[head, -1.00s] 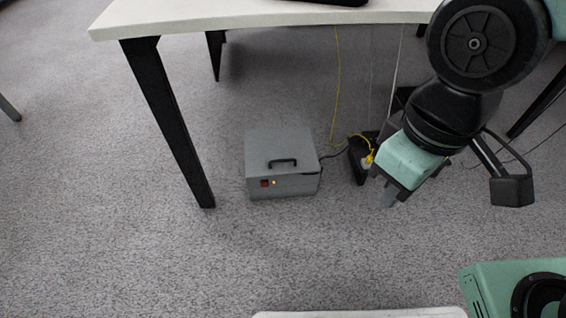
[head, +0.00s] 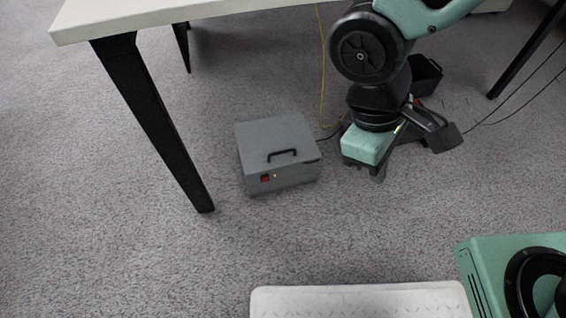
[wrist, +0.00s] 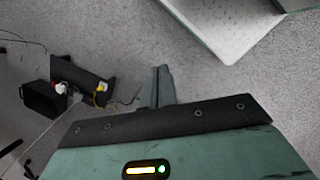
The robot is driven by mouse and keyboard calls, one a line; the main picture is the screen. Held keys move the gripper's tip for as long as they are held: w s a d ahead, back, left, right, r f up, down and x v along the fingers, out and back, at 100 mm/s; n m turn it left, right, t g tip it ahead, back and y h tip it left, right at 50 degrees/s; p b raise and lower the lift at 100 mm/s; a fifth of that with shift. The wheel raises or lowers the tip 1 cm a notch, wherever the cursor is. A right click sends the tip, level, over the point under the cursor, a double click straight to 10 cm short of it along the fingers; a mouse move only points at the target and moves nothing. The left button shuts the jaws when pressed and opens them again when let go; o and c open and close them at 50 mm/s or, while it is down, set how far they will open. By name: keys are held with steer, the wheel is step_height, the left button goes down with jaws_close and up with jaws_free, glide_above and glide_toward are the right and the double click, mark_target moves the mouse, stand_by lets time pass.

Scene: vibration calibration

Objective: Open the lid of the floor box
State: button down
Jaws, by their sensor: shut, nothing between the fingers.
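The floor box (head: 279,181) is a grey metal box on the carpet under the desk. Its lid (head: 270,133) is shut and lies flat, with a black handle (head: 283,154) near the front edge. In the wrist view my gripper's fingers (wrist: 161,86) are together and hold nothing. The box is not seen in the wrist view.
A desk leg (head: 155,120) stands just left of the box, under the white desk top (head: 120,18). A yellow cable (head: 323,70) hangs behind it. In the wrist view a black bin (wrist: 43,100) and plugs lie on the floor. The carpet in front of the box is clear.

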steer(key=w+d+f+n+t+h+b, duration=0.1)
steer(key=w+f+n+t+h+b, duration=0.35)
steer(key=f, duration=0.95)
steer(key=n+t+y+b, duration=0.4)
steer(key=n+t+y, duration=1.05)
steer(key=n, duration=0.95)
glide_toward(283, 167)
steer(key=t+h, duration=0.1)
steer(key=t, duration=0.1)
steer(key=b+x, duration=0.4)
steer(key=x, duration=0.6)
steer(key=shift+a+r+b, duration=0.25)
steer(key=shift+a+b, duration=0.05)
steer(key=shift+a, duration=0.05)
steer(key=shift+r, duration=0.1)
